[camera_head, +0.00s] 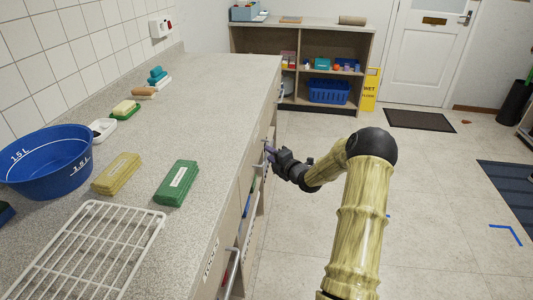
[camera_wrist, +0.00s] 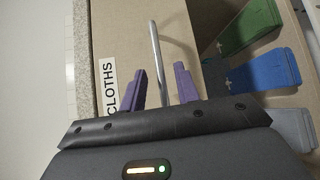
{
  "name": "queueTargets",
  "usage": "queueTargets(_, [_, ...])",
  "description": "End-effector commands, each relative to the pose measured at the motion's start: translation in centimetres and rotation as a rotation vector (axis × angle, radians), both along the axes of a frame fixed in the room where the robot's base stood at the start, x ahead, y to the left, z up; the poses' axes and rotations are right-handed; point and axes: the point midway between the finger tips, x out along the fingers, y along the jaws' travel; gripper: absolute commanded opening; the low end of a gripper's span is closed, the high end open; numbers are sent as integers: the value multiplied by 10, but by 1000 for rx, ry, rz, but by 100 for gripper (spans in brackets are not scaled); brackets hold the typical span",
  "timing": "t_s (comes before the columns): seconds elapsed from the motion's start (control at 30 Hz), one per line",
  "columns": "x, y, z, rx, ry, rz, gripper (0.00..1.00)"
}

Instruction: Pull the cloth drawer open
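The cloth drawer shows in the wrist view as a beige front (camera_wrist: 122,35) with a white "CLOTHS" label (camera_wrist: 110,88). Its metal bar handle (camera_wrist: 156,52) lies between the two purple fingers of my gripper (camera_wrist: 160,88). The fingers are apart, with a visible gap on each side of the bar. In the head view my gripper (camera_head: 270,151) is at the front of the long counter, at its far part. The drawer's front is seen too edge-on there to tell its label or whether it stands out.
The speckled counter (camera_head: 215,95) runs along the left, with a blue basin (camera_head: 48,165), a white rack (camera_head: 95,250) and sponges on it. Green (camera_wrist: 250,28) and blue (camera_wrist: 262,73) items sit beside the drawer in the wrist view.

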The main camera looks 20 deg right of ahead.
Motion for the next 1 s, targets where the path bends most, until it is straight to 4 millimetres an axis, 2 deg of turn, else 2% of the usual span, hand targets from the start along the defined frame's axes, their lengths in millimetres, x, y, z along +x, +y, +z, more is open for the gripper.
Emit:
queueTargets(0.1, [18, 4, -3, 1, -2, 1, 32])
queueTargets(0.2, [27, 6, -4, 0, -1, 1, 32])
queueTargets(0.57, [33, 7, -5, 0, 0, 2, 32])
queueTargets(0.7, [33, 8, -5, 0, 0, 2, 4])
queueTargets(0.73, [33, 8, -5, 0, 1, 3, 0])
queueTargets(1.0, [32, 8, -5, 0, 1, 4, 0])
